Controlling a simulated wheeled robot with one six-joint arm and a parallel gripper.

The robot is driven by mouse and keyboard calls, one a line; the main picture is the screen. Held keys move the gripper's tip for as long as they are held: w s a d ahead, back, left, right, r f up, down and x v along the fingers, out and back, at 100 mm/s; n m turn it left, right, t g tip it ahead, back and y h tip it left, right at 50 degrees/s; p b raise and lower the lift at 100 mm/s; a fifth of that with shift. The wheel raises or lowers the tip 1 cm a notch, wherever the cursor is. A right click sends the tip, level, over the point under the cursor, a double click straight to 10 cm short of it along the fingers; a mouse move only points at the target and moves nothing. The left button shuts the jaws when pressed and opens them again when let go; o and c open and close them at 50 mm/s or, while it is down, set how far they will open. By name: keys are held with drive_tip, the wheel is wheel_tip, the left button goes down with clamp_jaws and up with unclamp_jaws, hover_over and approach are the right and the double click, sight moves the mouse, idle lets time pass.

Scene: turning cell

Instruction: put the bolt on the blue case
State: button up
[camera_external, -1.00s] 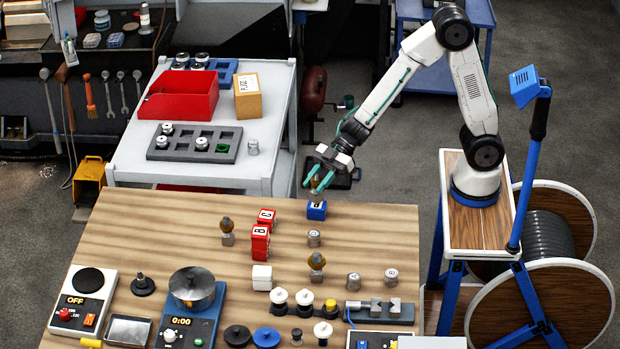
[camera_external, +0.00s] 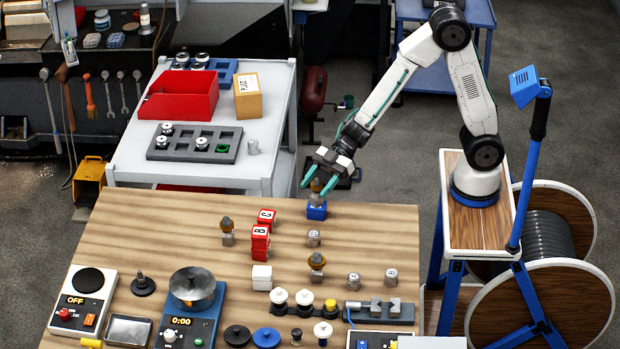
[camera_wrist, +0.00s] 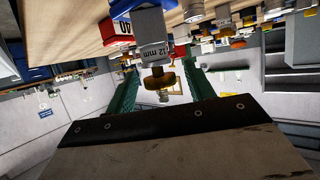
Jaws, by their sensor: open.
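The blue case (camera_external: 316,213) sits near the far edge of the wooden table; part of it shows at the top of the wrist view (camera_wrist: 124,8). The bolt (camera_external: 316,188), with a brass-coloured head and a grey block-like part marked 12 mm, stands upright on the case. In the wrist view, the bolt's head (camera_wrist: 158,84) lies between my green fingers, with a gap on each side. My gripper (camera_external: 316,184) is open around the bolt's upper part. Contact between the grey part and the case looks close, but its exact seating is hard to see.
Red cases (camera_external: 261,240) stand to the left, with a similar brass-topped piece (camera_external: 227,230) beyond them. Another brass-topped piece (camera_external: 317,263) stands nearer the front. Small grey cylinders (camera_external: 314,238) stand nearby. Scales and knobs crowd the front edge; the table's left rear is clear.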

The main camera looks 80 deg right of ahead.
drive_tip(key=s+d+r+m+t+h, duration=0.1)
drive_tip(key=s+d+r+m+h, duration=0.25)
drive_tip(key=d, duration=0.45)
drive_tip(key=s+d+r+m+t+h, duration=0.15)
drive_tip(key=d+r+h, duration=0.3)
drive_tip(key=d, duration=0.45)
drive_tip(key=s+d+r+m+h, duration=0.3)
drive_tip(key=d+h, duration=0.2)
drive_tip(key=d, duration=0.3)
drive_tip(key=s+a+m+g+y, duration=0.1)
drive_tip(key=s+a+m+g, duration=0.2)
drive_tip(key=s, duration=2)
drive_tip(key=g, duration=0.5)
drive_tip(key=shift+a+f+g+y, duration=0.35)
drive_tip(key=shift+f+y, duration=0.05)
